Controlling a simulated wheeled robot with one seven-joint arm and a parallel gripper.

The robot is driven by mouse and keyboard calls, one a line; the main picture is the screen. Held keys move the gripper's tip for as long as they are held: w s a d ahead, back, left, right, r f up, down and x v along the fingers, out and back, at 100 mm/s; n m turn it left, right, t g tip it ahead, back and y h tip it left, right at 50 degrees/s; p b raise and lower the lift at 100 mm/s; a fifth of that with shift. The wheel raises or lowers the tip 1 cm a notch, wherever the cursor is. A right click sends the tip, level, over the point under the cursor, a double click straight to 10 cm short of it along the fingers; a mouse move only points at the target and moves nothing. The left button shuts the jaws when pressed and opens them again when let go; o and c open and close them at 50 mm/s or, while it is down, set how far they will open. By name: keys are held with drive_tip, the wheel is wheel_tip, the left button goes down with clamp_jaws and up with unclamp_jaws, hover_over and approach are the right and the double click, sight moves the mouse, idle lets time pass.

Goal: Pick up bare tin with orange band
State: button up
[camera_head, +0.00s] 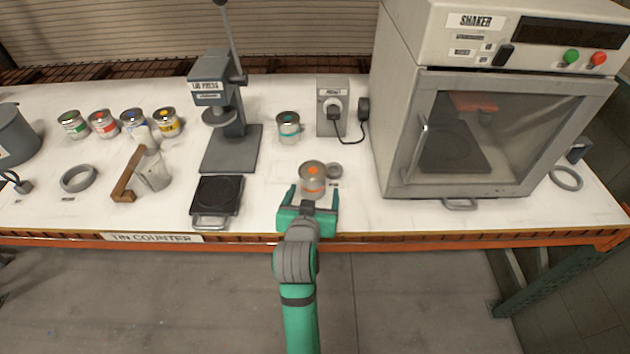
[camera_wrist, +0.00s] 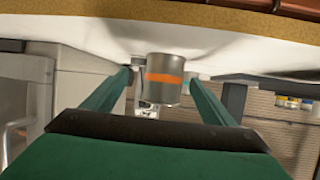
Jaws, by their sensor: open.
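The bare metal tin with an orange band (camera_head: 312,184) stands upright on the white counter, near its front edge. An orange mark shows on its top. My gripper (camera_head: 308,196) is open at the near side of this tin, with a finger toward each side. In the wrist view the tin (camera_wrist: 165,80) appears between the two green fingers (camera_wrist: 163,82), nearer their far ends, with gaps visible on both sides. That view looks upside down, with the counter at the top. I cannot tell how deep the tin sits between the fingertips.
A teal-banded tin (camera_head: 288,127) stands behind. The lid press (camera_head: 228,125) and a black-topped scale (camera_head: 217,196) are left; the large shaker (camera_head: 480,110) is right. Several coloured tins (camera_head: 104,123) stand far left.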

drive_tip(key=shift+w+a+f, duration=0.15)
drive_tip(key=shift+w+f, duration=0.1)
drive_tip(key=shift+w, duration=0.15)
drive_tip(key=shift+a+x, duration=0.15)
drive_tip(key=shift+x, duration=1.15)
drive_tip(key=shift+a+x, duration=0.15)
drive_tip(key=shift+x, duration=1.2)
drive_tip(key=shift+d, duration=0.1)
drive_tip(key=c, duration=1.4)
drive_tip(key=shift+r, duration=0.2)
